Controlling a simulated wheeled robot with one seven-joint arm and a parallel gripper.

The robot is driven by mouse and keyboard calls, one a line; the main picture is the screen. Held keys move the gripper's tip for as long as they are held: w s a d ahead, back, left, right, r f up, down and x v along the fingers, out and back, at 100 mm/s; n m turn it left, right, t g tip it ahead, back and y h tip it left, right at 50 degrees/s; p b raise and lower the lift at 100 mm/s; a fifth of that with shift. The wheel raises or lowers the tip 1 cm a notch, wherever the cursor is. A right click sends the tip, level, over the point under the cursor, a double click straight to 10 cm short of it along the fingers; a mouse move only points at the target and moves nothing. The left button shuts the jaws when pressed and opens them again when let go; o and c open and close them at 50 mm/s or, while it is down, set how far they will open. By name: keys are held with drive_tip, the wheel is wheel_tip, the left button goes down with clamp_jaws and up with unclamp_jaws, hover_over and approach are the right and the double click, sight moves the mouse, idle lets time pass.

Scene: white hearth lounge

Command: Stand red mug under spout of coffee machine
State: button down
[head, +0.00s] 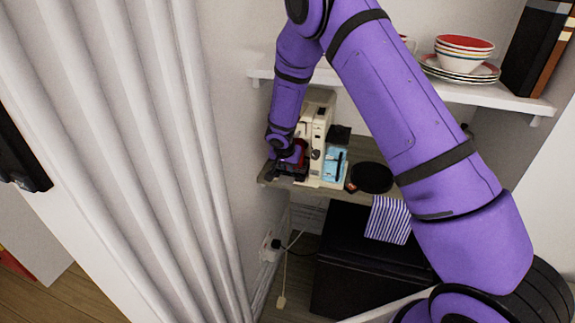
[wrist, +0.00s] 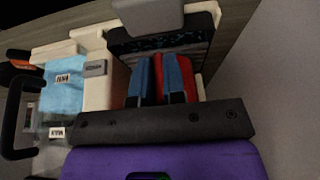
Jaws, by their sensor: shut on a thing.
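The red mug (head: 301,149) shows as a small red patch at the left side of the cream coffee machine (head: 316,122), mostly hidden by my gripper (head: 291,165). In the wrist view my gripper (wrist: 161,75) has its blue fingers close together, shut on the red mug (wrist: 187,76). Parts of the mug show between and beside the fingers. The cream body of the coffee machine (wrist: 101,82) is just left of the fingers, and a dark patterned panel lies beyond them. A grey block of the machine is at the top. Whether the mug is directly under the spout, or touches anything, I cannot tell.
A striped cloth (head: 388,219) hangs over the shelf's front edge. Bowls and plates (head: 462,58) stand on the upper shelf. The wall is close at left.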

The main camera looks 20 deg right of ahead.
idle(0.6)
drive_tip(key=c, duration=1.1)
unclamp_jaws()
drive_tip(key=s+a, duration=0.7)
drive_tip(key=s, duration=0.3)
drive_tip(key=shift+s, duration=0.4)
drive_tip(key=shift+a, duration=0.1)
